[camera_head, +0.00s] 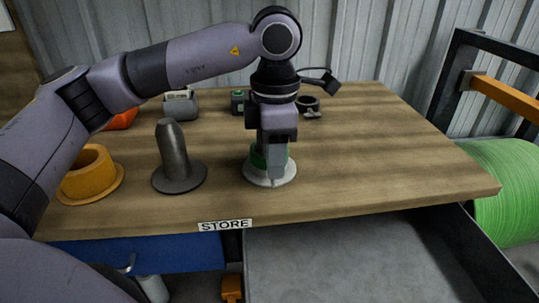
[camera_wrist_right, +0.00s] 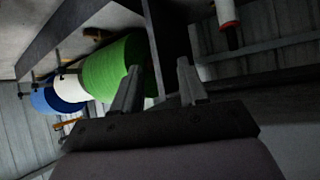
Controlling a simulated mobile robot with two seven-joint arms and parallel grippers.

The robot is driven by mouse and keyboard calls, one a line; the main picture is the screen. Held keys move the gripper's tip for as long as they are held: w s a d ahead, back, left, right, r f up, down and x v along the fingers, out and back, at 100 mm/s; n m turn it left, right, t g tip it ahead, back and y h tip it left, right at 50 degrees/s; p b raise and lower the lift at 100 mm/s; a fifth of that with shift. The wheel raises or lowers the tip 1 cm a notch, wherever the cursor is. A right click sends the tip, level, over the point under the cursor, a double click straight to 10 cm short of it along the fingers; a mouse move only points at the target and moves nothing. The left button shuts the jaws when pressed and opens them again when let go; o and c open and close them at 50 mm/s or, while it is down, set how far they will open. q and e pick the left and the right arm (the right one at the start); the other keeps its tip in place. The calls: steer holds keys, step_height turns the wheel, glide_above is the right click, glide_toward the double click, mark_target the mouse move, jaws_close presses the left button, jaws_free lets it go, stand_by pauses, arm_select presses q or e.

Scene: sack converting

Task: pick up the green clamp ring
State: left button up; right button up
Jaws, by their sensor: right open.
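The green clamp ring (camera_head: 257,160) is on the wooden table near its front edge, on or within a pale round flanged base (camera_head: 258,179). Part of it is hidden behind my left gripper. My left gripper (camera_head: 276,175) points down at the ring, its fingers overlapping it in the head view; whether they grip it or are only in front of it cannot be told. My right gripper (camera_wrist_right: 160,65) is open and empty in the right wrist view, away from the table.
A grey post on a round flange (camera_head: 174,160) and a yellow flanged collar (camera_head: 90,175) stand to the left. An open grey drawer (camera_head: 350,260) is below. A green spool (camera_wrist_right: 112,68) is near my right gripper.

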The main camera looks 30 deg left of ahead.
arm_select(q)
steer(key=shift+f, duration=0.9)
jaws_close()
steer(key=shift+r, duration=0.1)
steer(key=shift+r, duration=0.15)
